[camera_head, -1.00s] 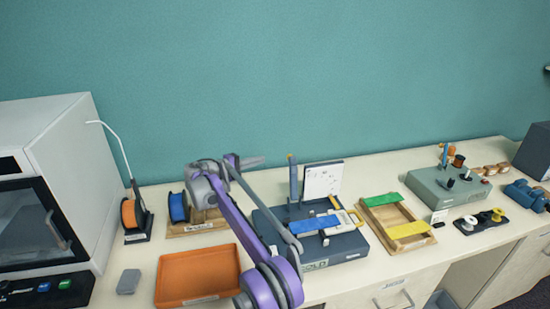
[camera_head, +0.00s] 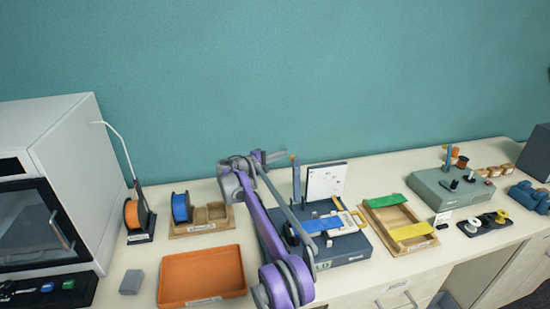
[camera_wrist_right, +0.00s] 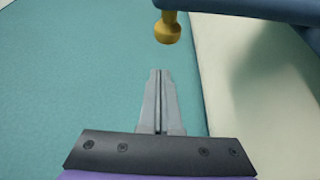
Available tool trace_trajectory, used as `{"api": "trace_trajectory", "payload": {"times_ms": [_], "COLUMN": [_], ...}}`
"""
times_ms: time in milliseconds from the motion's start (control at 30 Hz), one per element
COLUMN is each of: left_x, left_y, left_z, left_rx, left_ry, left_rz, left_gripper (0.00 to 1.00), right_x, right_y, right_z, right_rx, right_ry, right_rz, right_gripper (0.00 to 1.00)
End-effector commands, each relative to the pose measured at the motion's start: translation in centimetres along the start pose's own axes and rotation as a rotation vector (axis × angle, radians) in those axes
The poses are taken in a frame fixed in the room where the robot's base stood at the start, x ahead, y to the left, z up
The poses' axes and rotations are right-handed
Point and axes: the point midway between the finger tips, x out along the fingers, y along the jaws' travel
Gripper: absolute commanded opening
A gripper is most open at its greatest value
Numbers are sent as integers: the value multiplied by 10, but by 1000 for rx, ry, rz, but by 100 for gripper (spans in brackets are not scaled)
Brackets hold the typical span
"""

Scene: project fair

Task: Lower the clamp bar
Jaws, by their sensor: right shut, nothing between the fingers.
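The fold station (camera_head: 345,250) is a dark blue-grey box on the bench, with a blue strip (camera_head: 322,224) across its top. The clamp bar (camera_head: 296,182) appears to be the blue bar standing upright at its back left, with a small yellow knob (camera_head: 292,157) at its upper end. My right gripper (camera_head: 284,154) is shut and empty, its fingertips close to the knob in the head view. In the right wrist view the shut fingers (camera_wrist_right: 160,74) point towards the yellow knob (camera_wrist_right: 167,28), with a visible gap in the picture. My left gripper is not in view.
A white panel (camera_head: 326,182) stands behind the station. A wooden tray (camera_head: 377,228) with green and yellow strips is on its right. An orange tray (camera_head: 203,255) and a wooden spool holder (camera_head: 215,226) are on its left. The teal wall is close behind.

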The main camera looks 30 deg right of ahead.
Motion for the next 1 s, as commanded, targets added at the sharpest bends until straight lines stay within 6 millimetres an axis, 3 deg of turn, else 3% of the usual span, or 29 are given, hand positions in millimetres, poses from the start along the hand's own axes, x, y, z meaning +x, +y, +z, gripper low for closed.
{"api": "trace_trajectory", "payload": {"times_ms": [67, 300, 1000], "left_x": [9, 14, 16], "left_y": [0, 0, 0], "left_z": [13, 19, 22], "left_rx": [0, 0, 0], "left_ry": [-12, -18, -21], "left_rz": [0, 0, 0], "left_gripper": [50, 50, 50], "right_x": [-2, -7, -11], "right_y": [-8, -5, -2], "right_z": [8, 22, 30], "right_rx": [-6, -3, 22], "right_ry": [-1, -1, -1], "right_rz": [-1, -1, 10], "right_gripper": [0, 0, 0]}}
